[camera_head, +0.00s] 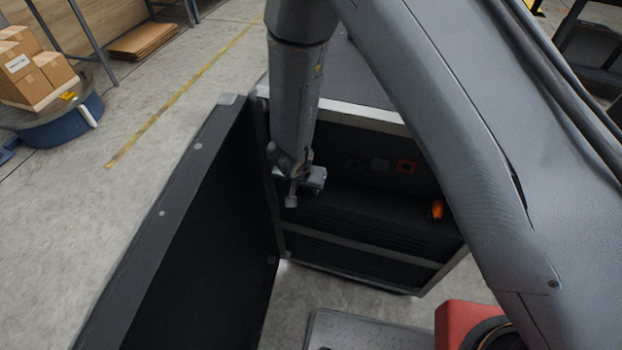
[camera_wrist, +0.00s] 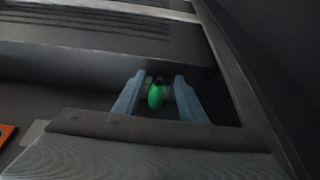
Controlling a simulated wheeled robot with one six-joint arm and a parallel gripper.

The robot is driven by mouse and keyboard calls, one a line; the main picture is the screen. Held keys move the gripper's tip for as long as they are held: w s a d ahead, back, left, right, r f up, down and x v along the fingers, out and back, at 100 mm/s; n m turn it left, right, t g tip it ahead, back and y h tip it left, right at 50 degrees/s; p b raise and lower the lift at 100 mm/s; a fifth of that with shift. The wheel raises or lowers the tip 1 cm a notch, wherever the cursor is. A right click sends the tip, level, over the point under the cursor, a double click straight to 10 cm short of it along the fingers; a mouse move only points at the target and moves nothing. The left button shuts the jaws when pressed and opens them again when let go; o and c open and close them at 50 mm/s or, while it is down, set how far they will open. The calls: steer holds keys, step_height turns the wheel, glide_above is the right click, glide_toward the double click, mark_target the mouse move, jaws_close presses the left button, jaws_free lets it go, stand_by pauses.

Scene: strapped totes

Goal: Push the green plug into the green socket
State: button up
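The green plug (camera_wrist: 156,96) shows in the wrist view between the two blue-grey fingers of my gripper (camera_wrist: 159,82). A dark gap shows on each side of the plug, so the fingers look open around it and not closed on it. In the head view my gripper (camera_head: 304,188) is inside the open cabinet, near its left side, and the plug cannot be made out there. The green socket (camera_head: 355,163) is a dim green square on the cabinet's back panel, right of and slightly above my gripper. It cannot be made out in the wrist view.
A grey square (camera_head: 380,164) and an orange-red square (camera_head: 406,166) sit right of the green socket. An orange plug-like thing (camera_head: 437,209) is at the cabinet's right. The open cabinet door (camera_head: 190,230) stands close left of my gripper. A ledge crosses below the sockets.

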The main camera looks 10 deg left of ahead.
jaws_close()
steer(key=shift+r, duration=0.15)
steer(key=shift+s+r, duration=0.15)
steer(key=shift+r, duration=0.05)
step_height(320, 180, up, 7)
steer(key=p, duration=0.2)
steer(key=s+a+b, duration=0.1)
steer(key=s+b, duration=0.1)
steer(key=s, duration=1.7)
steer(key=shift+s+a+f+b, duration=0.3)
steer(key=shift+s+f+b, duration=0.05)
steer(key=shift+b, duration=0.05)
steer(key=shift+w, duration=0.1)
